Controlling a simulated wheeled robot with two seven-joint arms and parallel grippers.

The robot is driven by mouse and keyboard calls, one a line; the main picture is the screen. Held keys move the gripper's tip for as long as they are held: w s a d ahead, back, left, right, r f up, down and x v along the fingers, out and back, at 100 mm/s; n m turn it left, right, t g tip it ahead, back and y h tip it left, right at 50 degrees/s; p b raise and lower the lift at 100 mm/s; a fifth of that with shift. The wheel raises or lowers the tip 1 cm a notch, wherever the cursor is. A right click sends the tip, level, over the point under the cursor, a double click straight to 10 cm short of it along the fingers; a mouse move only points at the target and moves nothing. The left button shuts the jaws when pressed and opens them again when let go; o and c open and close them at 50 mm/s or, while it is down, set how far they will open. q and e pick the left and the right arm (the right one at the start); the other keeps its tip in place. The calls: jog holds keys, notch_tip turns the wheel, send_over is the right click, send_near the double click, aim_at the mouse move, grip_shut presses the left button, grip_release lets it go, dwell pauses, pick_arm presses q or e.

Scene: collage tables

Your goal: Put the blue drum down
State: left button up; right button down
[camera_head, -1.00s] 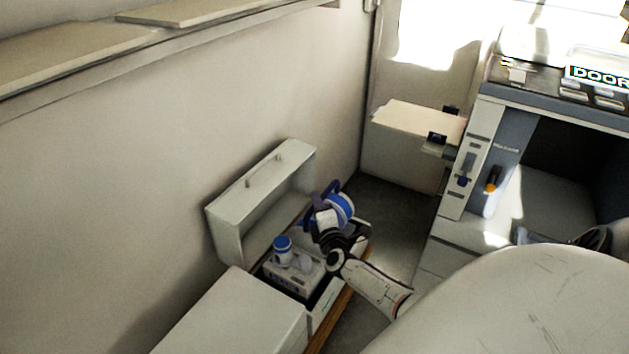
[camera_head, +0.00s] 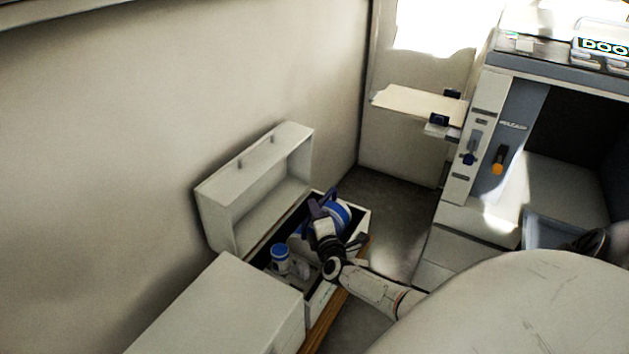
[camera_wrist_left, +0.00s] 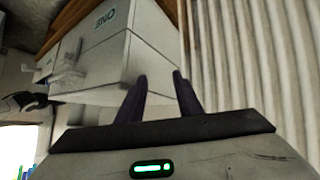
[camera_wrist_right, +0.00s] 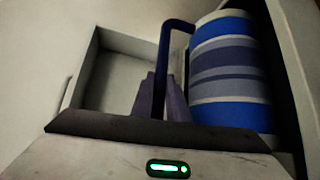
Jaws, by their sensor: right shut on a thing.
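The blue drum (camera_head: 337,214), with white and grey bands and a dark blue handle, is in the far part of the open white box (camera_head: 359,222). It also shows large in the right wrist view (camera_wrist_right: 230,72), beside the box wall. My right gripper (camera_wrist_right: 162,95) is shut on the drum's handle, not on its body. In the head view my right gripper (camera_head: 320,212) reaches over the box's right wall. I cannot tell whether the drum's underside touches the box floor. My left gripper (camera_wrist_left: 157,82) shows in its wrist view, fingers apart and empty.
A white jar with a blue lid (camera_head: 280,254) stands in the near part of the box. The raised lid (camera_head: 222,212) is on the wall side. A white cabinet (camera_head: 222,310) is in front, and a console (camera_head: 470,180) stands to the right.

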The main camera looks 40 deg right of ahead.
jog(key=shift+w+r, duration=0.15)
jog(key=shift+r, duration=0.15)
pick_arm(q)
jog(key=shift+s+f, duration=0.1)
jog(key=shift+s, duration=0.2)
pick_arm(e)
jog(key=c, duration=1.7)
grip_release()
jog(key=shift+f, duration=0.25)
